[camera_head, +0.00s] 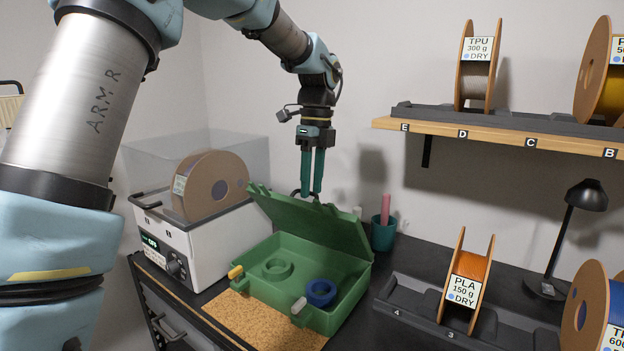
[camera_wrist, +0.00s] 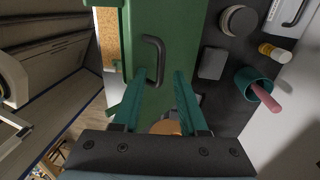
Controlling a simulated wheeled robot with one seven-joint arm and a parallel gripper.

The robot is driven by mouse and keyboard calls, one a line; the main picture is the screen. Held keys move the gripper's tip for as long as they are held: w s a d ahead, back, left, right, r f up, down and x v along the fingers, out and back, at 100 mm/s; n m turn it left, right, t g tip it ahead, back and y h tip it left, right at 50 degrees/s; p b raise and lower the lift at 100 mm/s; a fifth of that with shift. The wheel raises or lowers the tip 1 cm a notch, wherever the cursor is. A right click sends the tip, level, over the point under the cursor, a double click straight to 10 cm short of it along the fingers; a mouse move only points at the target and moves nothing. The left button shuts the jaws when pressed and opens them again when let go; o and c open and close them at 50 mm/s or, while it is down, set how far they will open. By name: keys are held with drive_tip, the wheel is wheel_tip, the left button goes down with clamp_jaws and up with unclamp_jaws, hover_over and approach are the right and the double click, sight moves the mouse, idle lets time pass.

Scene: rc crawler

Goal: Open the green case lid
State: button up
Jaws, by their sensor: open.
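The green case (camera_head: 335,312) stands on the dark bench with its lid (camera_head: 310,222) raised and leaning up at the back. A green ring (camera_head: 277,269) and a blue ring (camera_head: 321,292) show inside. My gripper (camera_head: 311,192) points down at the lid's upper edge with its two teal fingers apart. In the wrist view, the green lid (camera_wrist: 185,25) carries a dark handle (camera_wrist: 158,50) just ahead of my open fingers (camera_wrist: 157,78). The fingers hold nothing; whether they touch the lid is unclear.
A white dryer box (camera_head: 190,240) with a spool (camera_head: 212,185) stands left of the case. A teal cup (camera_head: 383,235) stands close behind on the right. A spool rack (camera_head: 410,295) is at the right. A shelf (camera_head: 510,134) overhangs the right side.

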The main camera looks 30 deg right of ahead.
wheel_tip(320, 180, up, 11)
drive_tip(key=d+b, duration=0.1)
drive_tip(key=b, duration=0.1)
drive_tip(key=shift+w+f, duration=0.15)
drive_tip(key=shift+w, duration=0.15)
drive_tip(key=shift+c, duration=0.4)
